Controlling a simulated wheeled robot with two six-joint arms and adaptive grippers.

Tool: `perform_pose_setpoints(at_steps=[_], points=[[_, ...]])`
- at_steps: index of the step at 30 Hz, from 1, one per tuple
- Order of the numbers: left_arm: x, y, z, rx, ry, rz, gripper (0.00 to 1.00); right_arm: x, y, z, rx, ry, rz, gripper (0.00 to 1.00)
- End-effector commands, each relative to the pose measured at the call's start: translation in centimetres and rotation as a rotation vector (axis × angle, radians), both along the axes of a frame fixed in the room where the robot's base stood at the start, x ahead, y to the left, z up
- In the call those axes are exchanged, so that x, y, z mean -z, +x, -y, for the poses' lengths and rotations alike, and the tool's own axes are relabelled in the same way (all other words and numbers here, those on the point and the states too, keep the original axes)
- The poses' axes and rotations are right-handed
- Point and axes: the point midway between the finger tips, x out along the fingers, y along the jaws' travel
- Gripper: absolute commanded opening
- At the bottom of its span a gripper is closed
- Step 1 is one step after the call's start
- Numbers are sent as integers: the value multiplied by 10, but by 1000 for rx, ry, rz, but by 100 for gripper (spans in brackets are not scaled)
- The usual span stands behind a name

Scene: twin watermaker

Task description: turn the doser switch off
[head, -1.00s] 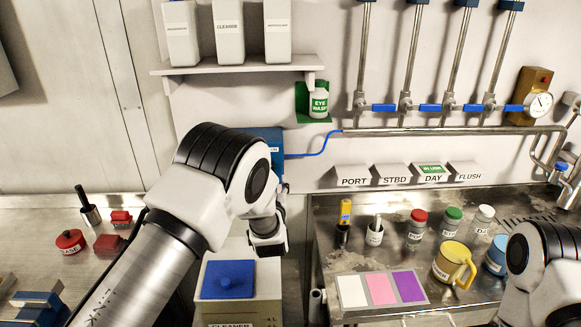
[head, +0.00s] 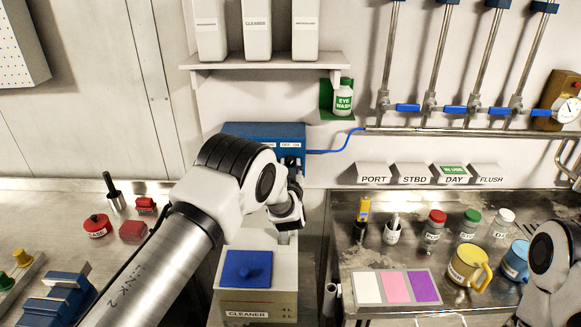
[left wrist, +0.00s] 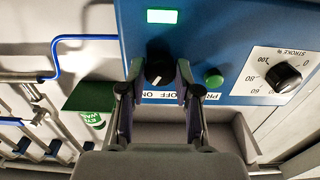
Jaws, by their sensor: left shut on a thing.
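The doser is a blue box (head: 240,131) on the wall below the shelf. Its face fills the upper part of the left wrist view (left wrist: 215,30), with a lit green display (left wrist: 162,16) and a black switch knob (left wrist: 158,68) with a white mark. The OFF/ON label (left wrist: 165,95) sits beside the knob, upside down in this view. My left gripper (left wrist: 160,78) is shut on the switch knob, one finger at each side. In the head view the left gripper (head: 291,168) is at the box's lower right. The mark's exact setting is unclear.
The box also carries a green button (left wrist: 213,78) and a black stroke dial (left wrist: 284,77). A cleaner container (head: 258,303) with a blue lid stands below my left arm. An eye wash bottle (head: 343,98) hangs to the right. My right arm shows at bottom right, its gripper out of frame.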

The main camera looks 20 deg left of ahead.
Motion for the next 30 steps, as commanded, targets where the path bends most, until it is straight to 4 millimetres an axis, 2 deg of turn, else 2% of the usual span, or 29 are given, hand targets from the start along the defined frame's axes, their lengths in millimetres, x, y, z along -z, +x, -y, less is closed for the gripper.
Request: perform_pose_setpoints(at_steps=[11, 30], points=[[4, 0, 0, 0, -94, 27, 0, 19, 0, 0, 0, 0, 0, 100], [7, 0, 1, 1, -625, 180, 0, 101, 0, 0, 0, 0, 0, 100]])
